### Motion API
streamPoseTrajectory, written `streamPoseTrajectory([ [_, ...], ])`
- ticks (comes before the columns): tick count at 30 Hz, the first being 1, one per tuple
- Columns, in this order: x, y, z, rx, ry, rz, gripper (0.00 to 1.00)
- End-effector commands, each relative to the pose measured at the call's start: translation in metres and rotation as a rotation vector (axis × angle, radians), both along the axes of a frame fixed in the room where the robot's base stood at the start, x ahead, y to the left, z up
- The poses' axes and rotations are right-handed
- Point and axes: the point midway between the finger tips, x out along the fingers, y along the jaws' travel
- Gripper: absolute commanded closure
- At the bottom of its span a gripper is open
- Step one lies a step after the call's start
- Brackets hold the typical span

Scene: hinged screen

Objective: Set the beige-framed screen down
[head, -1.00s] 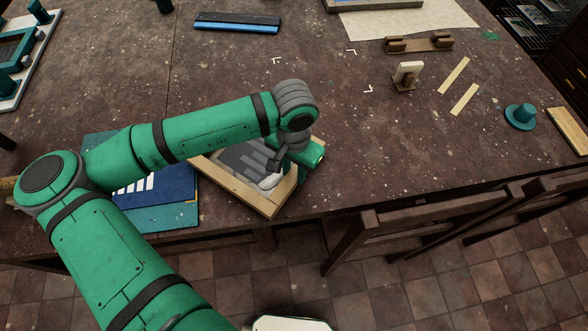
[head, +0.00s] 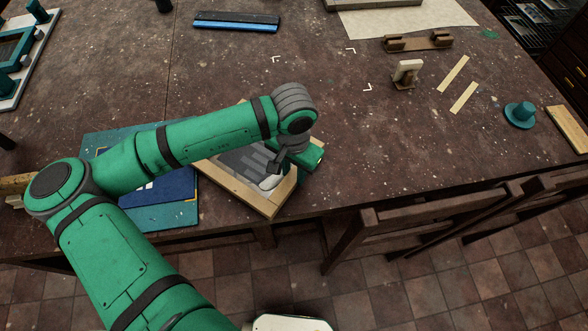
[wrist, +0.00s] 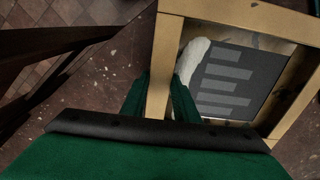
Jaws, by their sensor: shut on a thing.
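The beige-framed screen (head: 256,197) is near the front edge of the table in the head view, partly behind my arm. It has a wooden frame and a dark mesh with paler bars. My gripper (head: 287,174) is at its right side. In the wrist view my gripper (wrist: 161,100) has green fingers on either side of one bar of the screen's frame (wrist: 165,50), shut on it. A white smear (wrist: 190,62) lies along the inside of that bar. I cannot tell whether the screen touches the table throughout.
A blue sheet on a teal board (head: 168,217) lies left of the screen, partly under my arm. White corner marks (head: 367,87) are on the tabletop. A small wooden stand (head: 406,75) and a teal knob (head: 520,115) are to the right. Chairs (head: 430,220) stand along the front edge.

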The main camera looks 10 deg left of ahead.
Motion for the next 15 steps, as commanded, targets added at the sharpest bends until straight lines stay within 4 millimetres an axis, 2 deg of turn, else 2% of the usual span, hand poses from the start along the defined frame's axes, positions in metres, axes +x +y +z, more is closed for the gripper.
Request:
streamPoseTrajectory([
  [8, -0.0002, -0.0009, -0.0085, -0.002, 0.001, -0.001, 1.0],
  [15, 0.0001, -0.0009, -0.0074, -0.002, 0.001, -0.001, 1.0],
])
